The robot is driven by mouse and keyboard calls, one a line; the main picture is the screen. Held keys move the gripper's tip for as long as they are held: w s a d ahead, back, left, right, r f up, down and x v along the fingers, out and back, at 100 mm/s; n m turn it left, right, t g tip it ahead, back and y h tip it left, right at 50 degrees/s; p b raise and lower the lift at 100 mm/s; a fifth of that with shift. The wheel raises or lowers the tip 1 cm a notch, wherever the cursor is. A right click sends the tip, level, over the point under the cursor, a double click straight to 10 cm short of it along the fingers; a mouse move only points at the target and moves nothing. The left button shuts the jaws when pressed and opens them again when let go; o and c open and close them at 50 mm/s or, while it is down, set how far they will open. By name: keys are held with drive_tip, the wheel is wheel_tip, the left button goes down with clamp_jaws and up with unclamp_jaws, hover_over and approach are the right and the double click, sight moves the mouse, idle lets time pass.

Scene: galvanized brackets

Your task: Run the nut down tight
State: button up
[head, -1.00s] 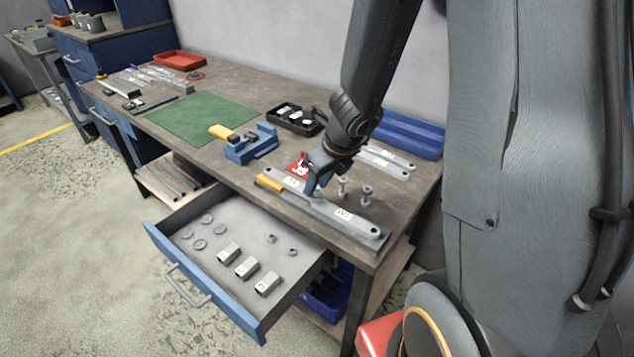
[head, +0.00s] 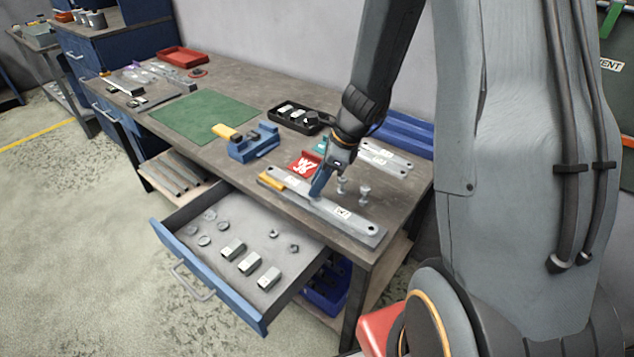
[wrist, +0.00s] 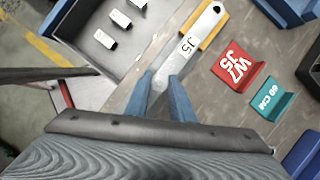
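A long galvanized bracket (head: 360,225) lies on a grey bar near the bench's front edge, with a yellow piece (head: 272,181) at its left end. The bracket also shows in the wrist view (wrist: 171,53), with a printed label. My gripper (head: 316,192) points down at the middle of the bracket. In the wrist view its two blue fingers (wrist: 161,75) stand apart over the bracket, with no nut discernible between them. Two bolts (head: 342,187) (head: 364,195) stand upright behind the bracket. Small nuts (head: 273,234) (head: 294,248) lie in the open drawer. Any nut under the fingers is hidden.
The open drawer (head: 213,285) also holds washers and metal blocks (head: 248,264). Behind the bracket are a red marker (wrist: 239,74) and a teal marker (wrist: 271,99). A blue vise (head: 253,143), black tray (head: 294,117) and second bracket (head: 385,160) stand nearby.

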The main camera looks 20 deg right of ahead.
clamp_jaws()
